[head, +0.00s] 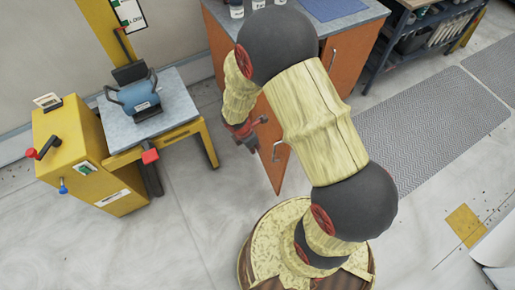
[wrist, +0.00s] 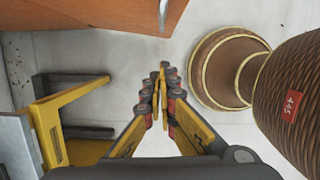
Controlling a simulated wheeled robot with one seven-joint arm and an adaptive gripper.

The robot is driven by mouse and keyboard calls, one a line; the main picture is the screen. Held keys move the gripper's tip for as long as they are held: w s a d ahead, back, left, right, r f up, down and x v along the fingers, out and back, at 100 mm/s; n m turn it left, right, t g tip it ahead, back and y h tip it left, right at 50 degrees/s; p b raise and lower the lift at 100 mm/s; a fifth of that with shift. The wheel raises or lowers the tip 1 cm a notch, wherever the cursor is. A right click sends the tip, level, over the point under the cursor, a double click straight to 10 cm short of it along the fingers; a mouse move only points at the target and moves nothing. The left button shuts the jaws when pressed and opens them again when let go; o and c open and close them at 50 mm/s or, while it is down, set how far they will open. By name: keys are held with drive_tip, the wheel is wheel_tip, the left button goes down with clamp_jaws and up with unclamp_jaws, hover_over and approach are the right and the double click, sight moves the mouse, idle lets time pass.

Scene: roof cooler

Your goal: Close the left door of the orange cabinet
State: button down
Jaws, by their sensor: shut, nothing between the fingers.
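The orange cabinet (head: 352,52) stands at the top of the head view, under a grey countertop. Its left door (head: 271,168) stands open, swung out toward me and seen nearly edge-on. The door's silver handle (head: 281,150) is on its right face, and my arm hides the door's upper part. My gripper (head: 245,132) is shut and empty, just left of the open door. In the wrist view, the door (wrist: 90,12) crosses the top with its handle (wrist: 163,16), and my gripper's closed tips (wrist: 161,72) are apart from it.
A yellow machine (head: 85,150) and a small grey-topped table (head: 150,105) with a blue item stand at the left. A shelf rack (head: 425,35) is at upper right. Grey mats (head: 420,130) lie on the right floor. Floor between the table and door is clear.

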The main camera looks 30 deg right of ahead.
drive_tip(key=d+f+b, duration=0.3)
drive_tip(key=d+f, duration=0.3)
drive_tip(key=f, duration=0.2)
drive_tip(key=shift+w+b, duration=0.3)
drive_tip(key=shift+d, duration=0.1)
